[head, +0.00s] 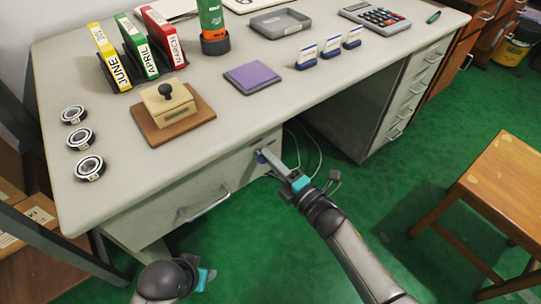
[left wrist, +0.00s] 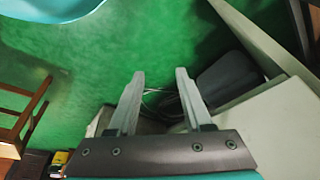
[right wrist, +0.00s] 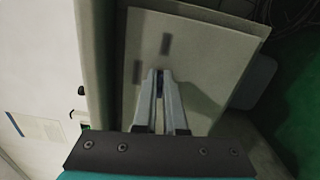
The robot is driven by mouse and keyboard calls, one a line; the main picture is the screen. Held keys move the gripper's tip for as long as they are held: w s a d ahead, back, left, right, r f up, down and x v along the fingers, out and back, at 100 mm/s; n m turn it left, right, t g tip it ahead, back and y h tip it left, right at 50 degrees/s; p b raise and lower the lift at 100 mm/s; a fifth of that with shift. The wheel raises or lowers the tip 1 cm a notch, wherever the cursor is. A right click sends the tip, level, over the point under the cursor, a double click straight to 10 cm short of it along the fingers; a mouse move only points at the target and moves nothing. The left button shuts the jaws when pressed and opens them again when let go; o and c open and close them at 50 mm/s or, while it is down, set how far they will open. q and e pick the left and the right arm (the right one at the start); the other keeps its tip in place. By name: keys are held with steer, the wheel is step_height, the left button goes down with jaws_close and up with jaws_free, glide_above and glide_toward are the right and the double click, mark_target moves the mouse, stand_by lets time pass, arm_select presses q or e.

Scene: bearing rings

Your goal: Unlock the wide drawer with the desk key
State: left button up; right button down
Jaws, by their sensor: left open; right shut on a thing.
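The wide drawer (head: 165,203) is the pale grey front under the desk's left side, with a bar handle (head: 205,206); it looks closed. My right gripper (head: 262,155) is at the upper right end of this front, shut on a small dark blue thing, probably the desk key (right wrist: 159,84). The fingers hide most of it, and I cannot tell whether it is in a lock. The right wrist view shows the fingers close to a pale panel (right wrist: 190,65) with two dark marks. My left gripper (left wrist: 159,76) is open and empty, low in front of the desk.
The desk top (head: 215,150) holds several bearing rings (head: 81,139), a wooden block with a knob (head: 168,106), a purple pad (head: 252,78) and upright binders (head: 139,50). A wooden stool (head: 505,185) stands at right. The green floor between is clear.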

arm_select(q)
steer(key=shift+s+f, duration=0.1)
steer(key=shift+f, duration=0.2)
arm_select(e)
steer(key=shift+m, duration=0.6)
arm_select(q)
steer(key=shift+f, duration=0.15)
arm_select(e)
steer(key=shift+f, duration=0.1)
steer(key=c, duration=1)
jaws_free()
arm_select(q)
steer(key=s+a+f+g+p, duration=0.1)
steer(key=s+f+p, duration=0.2)
steer(key=f, duration=0.4)
steer(key=shift+s+a+p, duration=0.15)
steer(key=shift+s+p, duration=0.2)
steer(key=shift+p, duration=0.2)
arm_select(e)
steer(key=v, duration=1.5)
steer(key=shift+s+d, duration=0.1)
arm_select(q)
steer(key=shift+f, duration=0.1)
